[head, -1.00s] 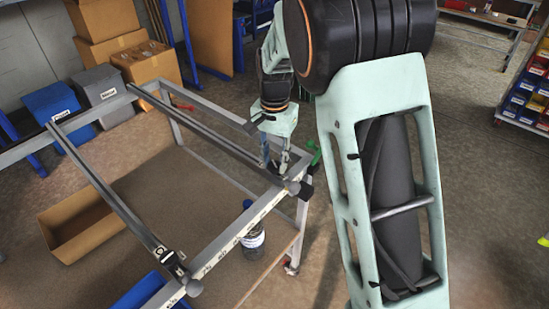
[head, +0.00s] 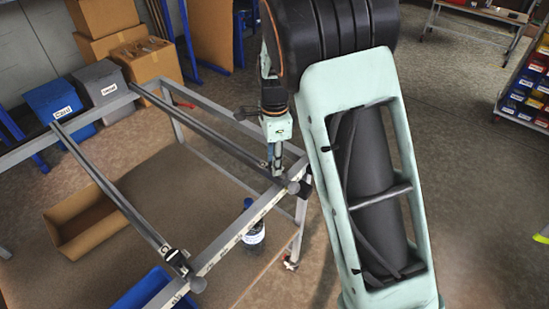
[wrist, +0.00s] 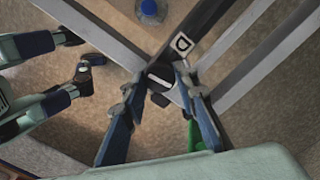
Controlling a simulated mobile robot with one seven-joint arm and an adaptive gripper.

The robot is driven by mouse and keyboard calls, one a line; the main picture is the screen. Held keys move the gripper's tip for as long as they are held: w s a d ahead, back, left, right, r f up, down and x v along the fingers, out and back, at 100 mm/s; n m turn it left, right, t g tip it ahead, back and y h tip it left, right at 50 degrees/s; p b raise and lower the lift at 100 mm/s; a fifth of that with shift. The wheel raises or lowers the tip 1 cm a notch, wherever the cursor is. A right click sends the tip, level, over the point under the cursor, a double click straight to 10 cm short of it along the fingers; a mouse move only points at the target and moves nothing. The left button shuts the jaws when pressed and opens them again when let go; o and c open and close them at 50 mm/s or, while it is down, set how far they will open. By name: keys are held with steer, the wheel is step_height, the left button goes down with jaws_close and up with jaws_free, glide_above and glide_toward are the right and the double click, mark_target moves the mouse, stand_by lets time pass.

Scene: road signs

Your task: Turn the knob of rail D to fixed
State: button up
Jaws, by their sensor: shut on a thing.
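Rail D (head: 215,130) is the right-hand dark rail on the grey frame (head: 240,225). In the wrist view its white label with a D (wrist: 183,43) is beside the rail's near end. The knob (wrist: 160,78) with a white mark sits at that end, between my fingertips. My gripper (wrist: 157,82) is shut on the knob, a finger on either side. In the head view my gripper (head: 276,172) is at the rail's near end, and the knob is mostly hidden there. I cannot tell which setting the knob shows.
A second rail (head: 115,195) runs along the left, with a dark fitting (head: 177,260) at its near end. A cardboard tray (head: 85,225) and a blue bin (head: 145,290) are on the lower shelf.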

steer(key=shift+r+m+p, duration=0.1)
steer(key=shift+m+p, duration=0.2)
steer(key=shift+m, duration=0.5)
steer(key=o, duration=1.1)
steer(key=shift+o, duration=0.2)
step_height(320, 180, up, 12)
